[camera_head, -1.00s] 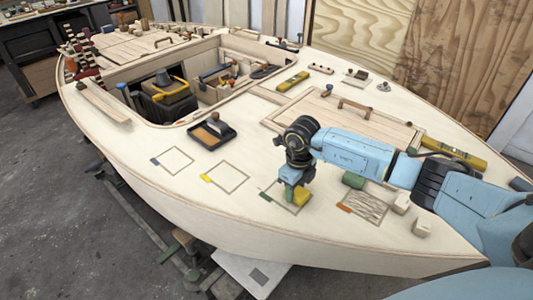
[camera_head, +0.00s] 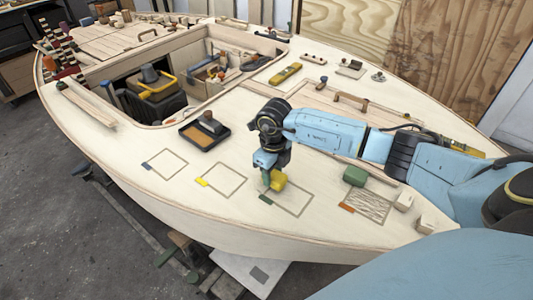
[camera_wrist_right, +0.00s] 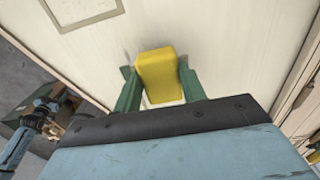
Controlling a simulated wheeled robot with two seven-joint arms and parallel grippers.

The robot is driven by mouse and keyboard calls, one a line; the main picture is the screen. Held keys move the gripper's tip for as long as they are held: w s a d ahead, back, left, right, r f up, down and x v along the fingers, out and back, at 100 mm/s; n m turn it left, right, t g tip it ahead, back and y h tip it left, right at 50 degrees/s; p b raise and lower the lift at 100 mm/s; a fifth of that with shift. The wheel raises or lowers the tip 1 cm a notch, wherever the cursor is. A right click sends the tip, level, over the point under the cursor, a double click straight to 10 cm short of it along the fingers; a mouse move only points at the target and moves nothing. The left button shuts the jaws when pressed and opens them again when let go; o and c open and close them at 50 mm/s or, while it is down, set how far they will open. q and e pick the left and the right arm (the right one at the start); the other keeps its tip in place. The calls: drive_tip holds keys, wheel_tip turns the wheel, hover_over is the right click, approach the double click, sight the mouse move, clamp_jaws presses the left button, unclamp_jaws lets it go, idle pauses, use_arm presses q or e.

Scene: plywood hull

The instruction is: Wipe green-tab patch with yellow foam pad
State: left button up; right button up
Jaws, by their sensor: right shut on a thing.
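The yellow foam pad (camera_head: 278,181) is held between the green fingers of my right gripper (camera_head: 269,179). In the right wrist view the pad (camera_wrist_right: 160,76) sits between both fingers. The green-tab patch (camera_head: 305,210) is an outlined square on the pale deck, with a green tab (camera_head: 265,199) at its left corner. Its visible inside looks plain, without marks. The pad is over the patch's upper left corner and hides part of its outline. I cannot tell whether it touches the deck. My left gripper is not in view.
An orange-tab patch (camera_head: 369,205) with dark scribbles lies to the right. Yellow-tab (camera_head: 201,182) and blue-tab (camera_head: 147,166) patches lie left. A green block (camera_head: 354,176) and two pale blocks (camera_head: 403,202) stand on deck. A black tray (camera_head: 201,137) sits behind; the hull edge is in front.

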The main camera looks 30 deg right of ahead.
drive_tip(key=shift+s+d+r+p, duration=0.15)
drive_tip(key=shift+r+p, duration=0.4)
drive_tip(key=shift+r, duration=0.7)
drive_tip(key=shift+r+p, duration=0.35)
drive_tip(key=shift+r, duration=0.05)
wheel_tip(320, 180, up, 3)
drive_tip(key=shift+r+p, duration=0.1)
drive_tip(key=shift+p, duration=1.15)
drive_tip(key=shift+r, duration=0.1)
